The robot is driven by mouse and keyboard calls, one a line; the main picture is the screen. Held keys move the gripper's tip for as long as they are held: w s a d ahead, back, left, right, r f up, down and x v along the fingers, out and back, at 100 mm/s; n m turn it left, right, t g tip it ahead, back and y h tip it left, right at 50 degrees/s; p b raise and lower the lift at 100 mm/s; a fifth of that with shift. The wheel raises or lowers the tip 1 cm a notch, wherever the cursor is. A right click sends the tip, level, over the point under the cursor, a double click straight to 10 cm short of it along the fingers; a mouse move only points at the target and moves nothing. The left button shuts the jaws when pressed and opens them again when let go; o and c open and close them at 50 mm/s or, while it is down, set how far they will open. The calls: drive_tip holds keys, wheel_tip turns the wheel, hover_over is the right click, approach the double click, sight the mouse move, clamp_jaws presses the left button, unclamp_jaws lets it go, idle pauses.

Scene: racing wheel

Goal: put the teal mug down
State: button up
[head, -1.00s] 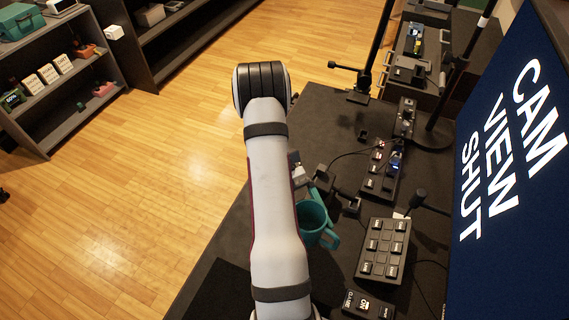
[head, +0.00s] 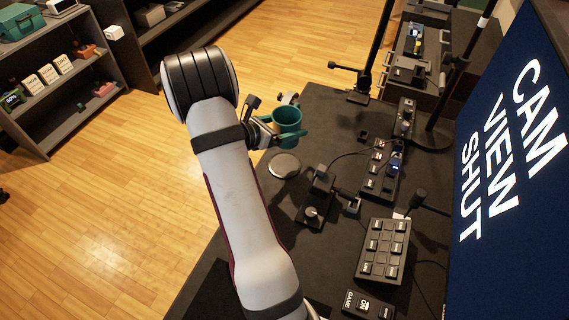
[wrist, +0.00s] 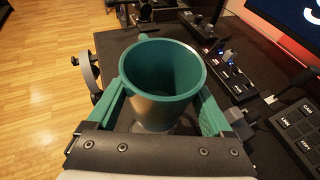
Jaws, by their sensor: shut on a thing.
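The teal mug (head: 287,121) is held upright near the left edge of the dark desk (head: 322,110), its open rim facing up. In the wrist view the mug (wrist: 164,75) fills the middle, and it looks empty. My gripper (wrist: 163,98) is shut on it, with a teal finger along each side. In the head view my gripper (head: 284,131) reaches right from my arm, partly hidden by it. The mug seems to be above the desk; its base is hidden in the wrist view.
A round grey disc (head: 284,166) lies on the desk just below the mug in the head view. A black device with a knob (head: 312,212), a button box (head: 383,249) and a large screen (head: 515,165) are to the right. Some bare desk lies right of the mug.

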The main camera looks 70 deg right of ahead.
drive_tip(key=shift+t, duration=0.3)
drive_tip(key=f, duration=1)
drive_tip(key=shift+w, duration=0.25)
drive_tip(key=shift+f, duration=0.15)
drive_tip(key=o, duration=1.5)
drive_tip(key=shift+c, duration=0.2)
